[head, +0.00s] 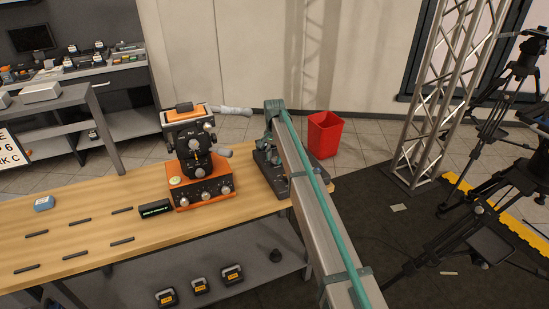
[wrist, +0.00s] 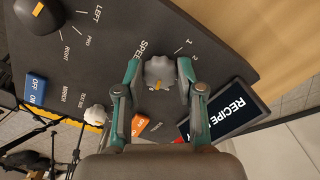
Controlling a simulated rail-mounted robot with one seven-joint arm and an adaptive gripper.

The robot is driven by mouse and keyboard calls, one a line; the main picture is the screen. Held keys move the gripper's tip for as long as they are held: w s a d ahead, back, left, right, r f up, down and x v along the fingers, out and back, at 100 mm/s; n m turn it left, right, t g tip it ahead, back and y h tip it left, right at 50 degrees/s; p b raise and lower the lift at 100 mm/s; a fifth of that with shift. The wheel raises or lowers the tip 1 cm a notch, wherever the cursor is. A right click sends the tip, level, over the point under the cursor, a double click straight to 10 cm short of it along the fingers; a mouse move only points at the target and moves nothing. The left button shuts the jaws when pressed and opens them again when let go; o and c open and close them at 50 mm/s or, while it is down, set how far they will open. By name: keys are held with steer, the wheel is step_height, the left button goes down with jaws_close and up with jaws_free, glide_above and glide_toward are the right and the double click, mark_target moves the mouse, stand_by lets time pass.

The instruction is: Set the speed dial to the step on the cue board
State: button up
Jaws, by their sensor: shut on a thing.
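The speed dial (wrist: 160,70) is a grey lobed knob on a dark panel (wrist: 225,75), with an orange mark on its lower part in the wrist view. My gripper (wrist: 160,75) is shut on it, one teal finger on each side. The word SPEED and steps 1 and 2 show near it; other steps are hidden or out of view. The cue board (head: 13,147) is cut off at the left edge of the head view; "P 6" and "RK C" are readable. In the head view my arm covers much of the dark panel (head: 268,168) and hides the dial.
On the panel are a dark knob (wrist: 42,15), a blue switch (wrist: 36,88), a white knob (wrist: 96,114), an orange switch (wrist: 139,125) and a RECIPE screen (wrist: 235,108). An orange machine (head: 200,185) stands left of the panel on the wooden table (head: 110,235). A red bin (head: 324,135) stands behind.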

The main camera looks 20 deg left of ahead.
mark_target(274, 159)
steer(key=shift+m, duration=0.6)
steer(key=o, duration=1.1)
steer(key=shift+o, duration=0.2)
steer(key=shift+r, duration=0.1)
step_height(274, 159, up, 12)
